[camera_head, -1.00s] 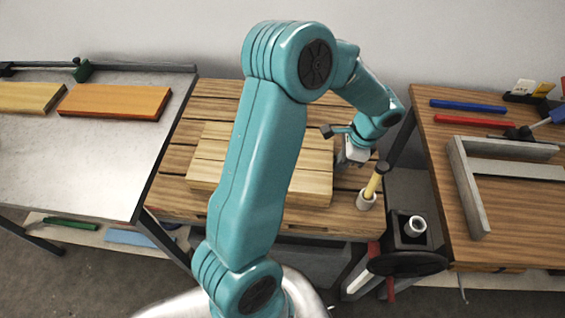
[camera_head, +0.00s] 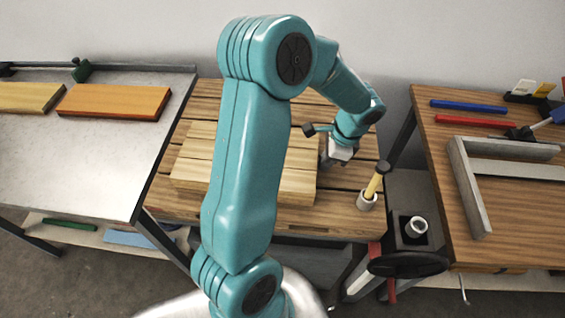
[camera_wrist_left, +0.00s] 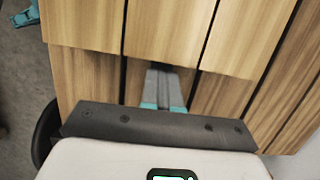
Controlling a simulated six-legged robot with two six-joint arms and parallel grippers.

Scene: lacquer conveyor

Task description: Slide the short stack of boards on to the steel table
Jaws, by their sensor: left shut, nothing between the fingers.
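The short stack of pale boards (camera_head: 298,180) lies on the slatted wooden table (camera_head: 198,97), partly hidden behind my left arm. Its left edge is still over the wooden slats. The steel table (camera_head: 85,170) adjoins on the left. My left gripper (camera_head: 328,162) is shut and empty, low at the stack's right side. In the left wrist view, the closed fingers (camera_wrist_left: 162,72) meet the edge of the stack (camera_wrist_left: 165,28), apparently touching it. My right gripper is not in view.
An orange board (camera_head: 115,101) and a yellow board (camera_head: 30,97) lie at the back of the steel table. A yellow-handled tool (camera_head: 375,184) stands in a holder at the slatted table's right. The steel table's front is clear. A workbench (camera_head: 510,210) stands right.

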